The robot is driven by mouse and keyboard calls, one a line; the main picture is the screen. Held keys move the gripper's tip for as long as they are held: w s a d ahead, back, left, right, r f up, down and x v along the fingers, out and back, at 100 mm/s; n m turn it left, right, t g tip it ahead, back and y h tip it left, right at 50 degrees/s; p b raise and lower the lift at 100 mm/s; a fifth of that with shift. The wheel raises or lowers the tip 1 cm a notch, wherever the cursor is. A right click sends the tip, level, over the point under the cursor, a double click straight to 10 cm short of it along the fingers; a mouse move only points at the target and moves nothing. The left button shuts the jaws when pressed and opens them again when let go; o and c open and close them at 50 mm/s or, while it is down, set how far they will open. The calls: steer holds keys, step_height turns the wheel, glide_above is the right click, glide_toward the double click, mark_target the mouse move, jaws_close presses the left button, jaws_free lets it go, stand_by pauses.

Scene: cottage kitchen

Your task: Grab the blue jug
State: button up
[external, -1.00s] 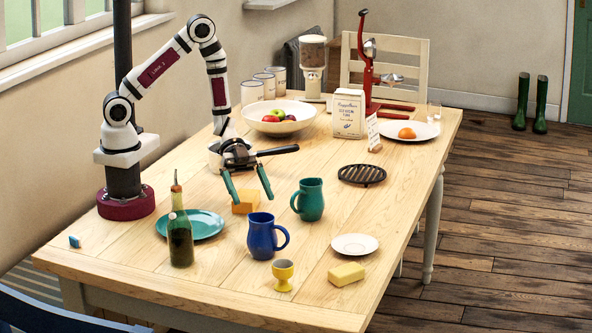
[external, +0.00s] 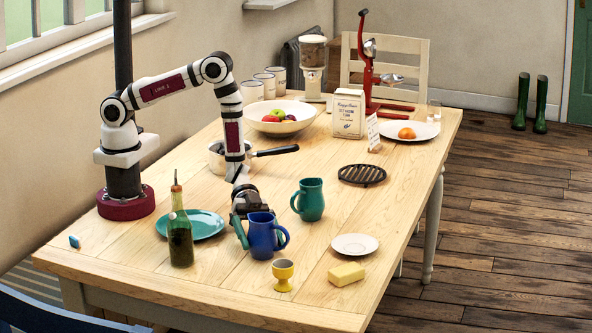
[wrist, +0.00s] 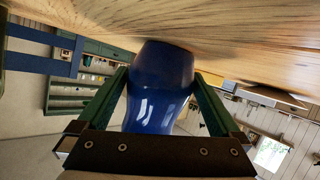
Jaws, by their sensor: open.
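The blue jug (external: 264,240) stands upright on the wooden table, near its front part, with its handle to the right. My gripper (external: 257,228) is low behind the jug, with its fingers reaching toward it. In the wrist view the jug (wrist: 160,85) fills the space between the two green fingers of my gripper (wrist: 160,92). The fingers are apart, one on each side of the jug. I cannot tell whether either finger touches it. Part of the gripper is hidden behind the jug in the external view.
A teal jug (external: 310,200) stands behind and right. A green bottle (external: 180,238) and teal plate (external: 207,225) are to the left. A yellow egg cup (external: 283,275) is just in front. A white saucer (external: 355,244) and butter-yellow block (external: 346,274) lie right. A saucepan (external: 217,160) stands behind.

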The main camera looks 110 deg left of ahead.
steer(key=c, duration=1.3)
